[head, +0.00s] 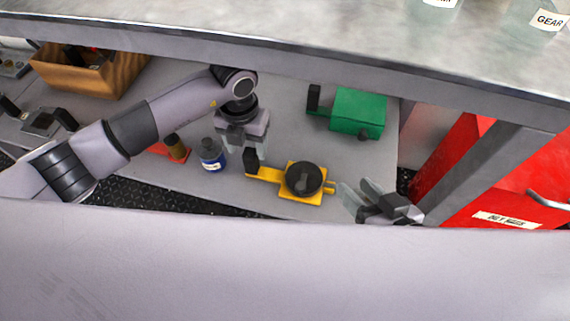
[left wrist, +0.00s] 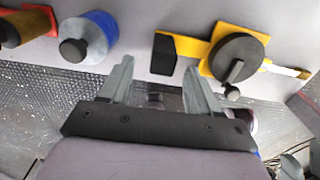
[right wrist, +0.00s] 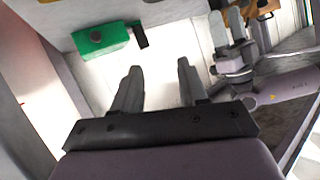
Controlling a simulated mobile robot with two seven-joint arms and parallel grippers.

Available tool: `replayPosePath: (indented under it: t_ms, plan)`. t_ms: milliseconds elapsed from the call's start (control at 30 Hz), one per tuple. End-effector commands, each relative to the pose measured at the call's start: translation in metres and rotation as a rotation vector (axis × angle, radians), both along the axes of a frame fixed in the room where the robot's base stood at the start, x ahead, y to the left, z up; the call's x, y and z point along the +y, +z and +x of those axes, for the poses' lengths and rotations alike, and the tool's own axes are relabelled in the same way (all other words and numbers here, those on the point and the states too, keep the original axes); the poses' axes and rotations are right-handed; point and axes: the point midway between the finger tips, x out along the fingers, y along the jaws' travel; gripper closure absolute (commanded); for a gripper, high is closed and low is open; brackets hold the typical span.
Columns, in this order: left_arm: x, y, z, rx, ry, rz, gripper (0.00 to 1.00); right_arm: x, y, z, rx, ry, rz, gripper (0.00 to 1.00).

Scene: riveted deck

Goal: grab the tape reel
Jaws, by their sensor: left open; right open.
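The tape reel (head: 315,197) is yellow with a round black drum, a small crank knob and a black grip at its left end. It lies on the grey lower shelf in the head view. It also shows at the upper right of the left wrist view (left wrist: 196,48). My left gripper (head: 250,150) is open and empty, above the shelf just up and left of the reel's black grip; its fingers (left wrist: 157,66) are apart from the reel. My right gripper (head: 358,188) is open and empty, just right of the reel; its fingers also show in the right wrist view (right wrist: 160,68).
The workbench top (head: 300,30) overhangs the shelf. A red cabinet (head: 500,185) stands right.

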Motion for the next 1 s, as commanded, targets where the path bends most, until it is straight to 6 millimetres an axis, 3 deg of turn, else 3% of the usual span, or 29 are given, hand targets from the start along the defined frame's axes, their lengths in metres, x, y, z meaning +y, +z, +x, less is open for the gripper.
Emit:
replayPosePath:
  t_ms: [167,600,900,933,1000]
  plan:
    - [-0.001,-0.009,-0.001,0.003,-0.001,-0.004,0.38,0.002,-0.002,0.001,0.001,0.004,0.015,0.57]
    - [-0.004,-0.067,-0.004,0.002,-0.001,-0.008,0.38,0.022,-0.007,0.006,0.004,0.044,0.139,0.57]
    - [-0.004,-0.071,-0.004,0.001,-0.002,-0.007,0.38,0.024,-0.004,0.006,0.005,0.049,0.153,0.57]
    - [-0.004,-0.071,-0.004,0.002,-0.002,-0.008,0.42,0.024,-0.004,0.006,0.005,0.049,0.153,0.57]
    - [-0.004,-0.071,-0.004,0.002,-0.002,-0.008,0.64,0.024,-0.004,0.006,0.005,0.049,0.153,0.57]
